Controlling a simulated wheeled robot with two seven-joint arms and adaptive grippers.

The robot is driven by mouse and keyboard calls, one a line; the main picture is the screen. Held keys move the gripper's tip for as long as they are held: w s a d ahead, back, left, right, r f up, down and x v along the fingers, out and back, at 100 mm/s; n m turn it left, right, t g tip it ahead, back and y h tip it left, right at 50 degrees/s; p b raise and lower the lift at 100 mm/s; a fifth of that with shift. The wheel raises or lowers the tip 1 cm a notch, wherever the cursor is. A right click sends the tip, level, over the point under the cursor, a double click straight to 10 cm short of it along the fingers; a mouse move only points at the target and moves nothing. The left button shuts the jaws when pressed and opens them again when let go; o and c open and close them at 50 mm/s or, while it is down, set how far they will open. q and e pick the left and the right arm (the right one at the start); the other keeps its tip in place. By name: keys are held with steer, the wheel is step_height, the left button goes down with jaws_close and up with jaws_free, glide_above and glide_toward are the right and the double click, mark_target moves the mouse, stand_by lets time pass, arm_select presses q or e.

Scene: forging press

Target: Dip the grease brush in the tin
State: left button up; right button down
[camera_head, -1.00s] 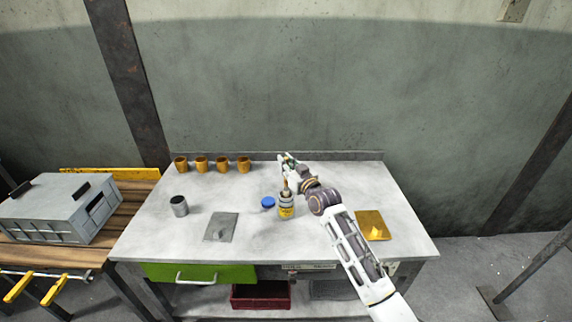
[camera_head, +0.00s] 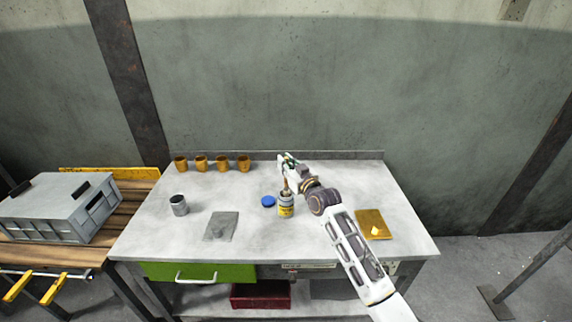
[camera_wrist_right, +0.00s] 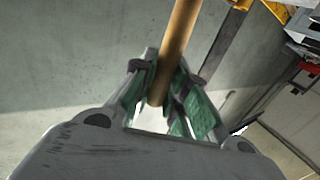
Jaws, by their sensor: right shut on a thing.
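The tin (camera_head: 286,211), with a yellow label, stands upright near the front middle of the bench. My right gripper (camera_head: 285,165) is above and just behind the tin. It is shut on the wooden handle of the grease brush (camera_head: 286,187). In the right wrist view the handle (camera_wrist_right: 176,45) runs between the green finger pads of the gripper (camera_wrist_right: 165,100). The brush's lower end meets the tin's mouth in the head view. Its bristles are hidden, so I cannot tell how deep they are. My left gripper is not in view.
A blue lid (camera_head: 268,201) lies left of the tin. A grey plate (camera_head: 221,227) and a metal cup (camera_head: 179,205) are farther left. Several brass-coloured cups (camera_head: 222,163) line the back. A golden plate (camera_head: 371,222) lies right of my forearm.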

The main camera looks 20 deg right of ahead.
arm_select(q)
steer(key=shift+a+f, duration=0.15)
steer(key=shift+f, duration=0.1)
arm_select(e)
steer(key=shift+f, duration=0.6)
stand_by(1.3)
steer(key=shift+r, duration=0.3)
steer(key=shift+r+p, duration=1)
steer(key=shift+r, duration=0.15)
steer(key=shift+r+p, duration=0.4)
steer(key=shift+r, duration=0.05)
steer(key=shift+r+p, duration=0.95)
steer(key=shift+r, duration=0.05)
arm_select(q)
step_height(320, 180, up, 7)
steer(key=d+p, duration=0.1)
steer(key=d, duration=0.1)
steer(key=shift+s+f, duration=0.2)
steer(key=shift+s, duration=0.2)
arm_select(e)
steer(key=shift+r, duration=0.75)
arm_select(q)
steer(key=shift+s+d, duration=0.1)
arm_select(e)
steer(key=shift+f, duration=0.1)
